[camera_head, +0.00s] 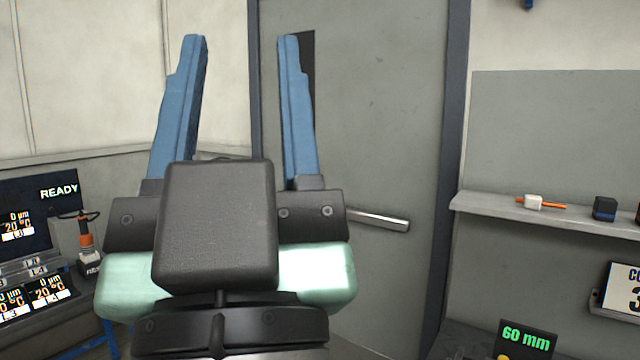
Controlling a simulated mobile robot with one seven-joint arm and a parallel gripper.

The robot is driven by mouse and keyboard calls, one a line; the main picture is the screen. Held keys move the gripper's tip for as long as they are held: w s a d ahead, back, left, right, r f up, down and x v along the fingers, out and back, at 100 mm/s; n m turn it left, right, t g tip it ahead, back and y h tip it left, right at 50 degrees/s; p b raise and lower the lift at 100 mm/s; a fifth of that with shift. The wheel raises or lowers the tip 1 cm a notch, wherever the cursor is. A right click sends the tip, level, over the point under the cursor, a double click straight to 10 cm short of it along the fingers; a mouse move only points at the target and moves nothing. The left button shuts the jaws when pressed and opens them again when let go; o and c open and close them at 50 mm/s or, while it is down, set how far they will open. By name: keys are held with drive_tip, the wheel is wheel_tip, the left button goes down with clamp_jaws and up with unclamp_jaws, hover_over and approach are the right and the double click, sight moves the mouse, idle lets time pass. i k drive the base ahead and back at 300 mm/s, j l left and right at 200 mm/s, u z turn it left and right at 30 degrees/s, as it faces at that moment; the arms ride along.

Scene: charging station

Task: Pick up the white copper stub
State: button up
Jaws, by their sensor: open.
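My gripper (240,42) stands upright in the middle left of the view, with two blue fingers spread apart and nothing between them. A small white block with an orange rod through it (534,202), which looks like the white copper stub, lies on the grey shelf (580,222) at the right. My gripper is well to the left of it and not touching it.
A dark block (604,208) sits on the shelf right of the white one. A grey door (385,120) with a metal handle (380,219) stands behind my gripper. A console (30,225) with screens and an orange-black joystick (85,240) is at left. A "60 mm" display (526,340) is below the shelf.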

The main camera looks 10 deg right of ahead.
sight(532, 202)
drive_tip(key=i+j+u, duration=0.25)
drive_tip(key=i+u, duration=0.15)
drive_tip(key=i, duration=0.4)
drive_tip(key=i+u, duration=0.4)
drive_tip(key=i, duration=0.35)
drive_tip(key=i+l+z, duration=0.1)
drive_tip(key=i+z, duration=0.15)
drive_tip(key=z, duration=0.15)
drive_tip(key=i+z, duration=0.25)
drive_tip(key=z, duration=0.2)
drive_tip(key=i+j+z, duration=0.1)
drive_tip(key=i+z, duration=0.15)
drive_tip(key=z, duration=0.15)
drive_tip(key=i+j+z, duration=0.15)
drive_tip(key=z, duration=0.25)
drive_tip(key=i+z, duration=0.2)
drive_tip(key=z, duration=0.2)
drive_tip(key=i+z, duration=0.15)
drive_tip(key=z, duration=0.3)
drive_tip(key=i+z, duration=0.2)
drive_tip(key=z, duration=0.2)
drive_tip(key=i+j+z, duration=0.15)
drive_tip(key=z, duration=0.3)
drive_tip(key=i+z, duration=0.25)
drive_tip(key=z, duration=0.15)
drive_tip(key=i+j+z, duration=0.15)
drive_tip(key=z, duration=0.25)
drive_tip(key=i+j+z, duration=0.25)
drive_tip(key=z, duration=0.2)
drive_tip(key=i, duration=0.1)
